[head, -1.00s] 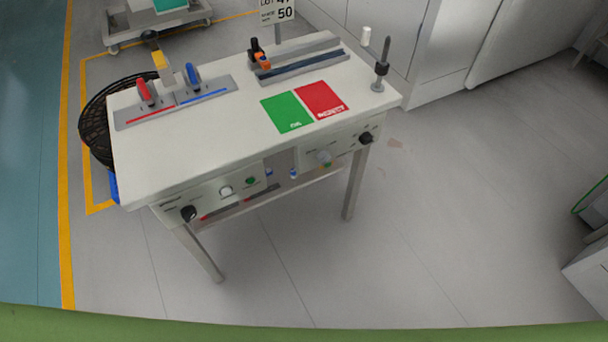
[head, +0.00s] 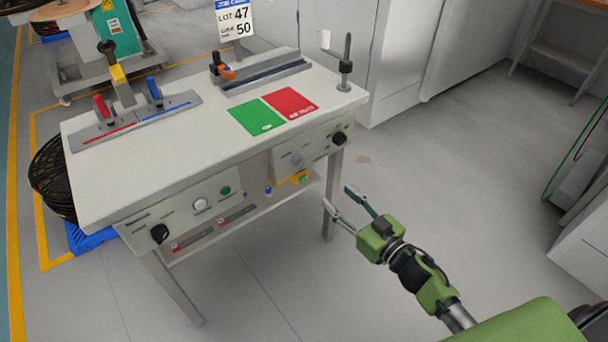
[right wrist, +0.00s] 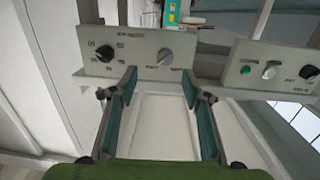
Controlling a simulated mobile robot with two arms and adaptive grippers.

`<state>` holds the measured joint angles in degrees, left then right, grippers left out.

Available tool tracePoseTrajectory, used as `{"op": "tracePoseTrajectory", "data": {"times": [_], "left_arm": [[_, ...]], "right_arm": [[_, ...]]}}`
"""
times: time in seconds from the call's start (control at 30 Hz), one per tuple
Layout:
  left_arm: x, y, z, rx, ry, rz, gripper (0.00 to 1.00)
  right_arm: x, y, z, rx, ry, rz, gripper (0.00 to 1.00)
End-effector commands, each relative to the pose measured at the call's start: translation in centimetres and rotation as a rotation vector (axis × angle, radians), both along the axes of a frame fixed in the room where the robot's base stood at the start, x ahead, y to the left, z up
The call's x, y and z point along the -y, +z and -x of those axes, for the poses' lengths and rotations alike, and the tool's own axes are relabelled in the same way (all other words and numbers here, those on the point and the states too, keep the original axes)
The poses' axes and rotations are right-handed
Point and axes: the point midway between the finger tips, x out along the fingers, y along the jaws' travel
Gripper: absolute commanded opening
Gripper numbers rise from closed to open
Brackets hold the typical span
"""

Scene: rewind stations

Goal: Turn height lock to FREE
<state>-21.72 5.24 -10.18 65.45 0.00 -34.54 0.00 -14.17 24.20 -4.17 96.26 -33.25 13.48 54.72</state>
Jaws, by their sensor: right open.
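The right front panel of the white table (head: 320,148) carries a grey knob (head: 298,160) and a black knob (head: 339,138). In the right wrist view this panel (right wrist: 137,40) shows the grey knob (right wrist: 165,55) with a small label on each side, and the black knob (right wrist: 105,53) with several marks around it. The lettering is too small to read surely, so I cannot tell which is the height lock or its setting. My right gripper (head: 341,203) is open and empty, in front of and below this panel, apart from it. My left gripper is out of view.
The left front panel (head: 184,212) has a black knob, a white knob and a green button. On the tabletop are green (head: 257,117) and red (head: 290,103) pads, rails and an upright post (head: 346,60). Open floor (head: 430,180) lies right of the table.

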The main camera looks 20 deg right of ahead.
Motion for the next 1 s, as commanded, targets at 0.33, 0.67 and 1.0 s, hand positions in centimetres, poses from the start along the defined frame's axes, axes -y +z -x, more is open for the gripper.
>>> {"op": "tracePoseTrajectory", "data": {"times": [0.33,0.67,1.0], "left_arm": [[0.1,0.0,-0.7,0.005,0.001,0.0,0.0],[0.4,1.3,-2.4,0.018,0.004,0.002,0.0],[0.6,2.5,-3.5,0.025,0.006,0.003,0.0]], "right_arm": [[-2.0,2.0,-3.4,0.045,0.044,-0.014,0.44],[-4.4,1.8,-9.9,0.043,0.042,-0.013,0.44],[-5.5,1.7,-12.9,0.039,0.042,-0.011,0.44]]}}
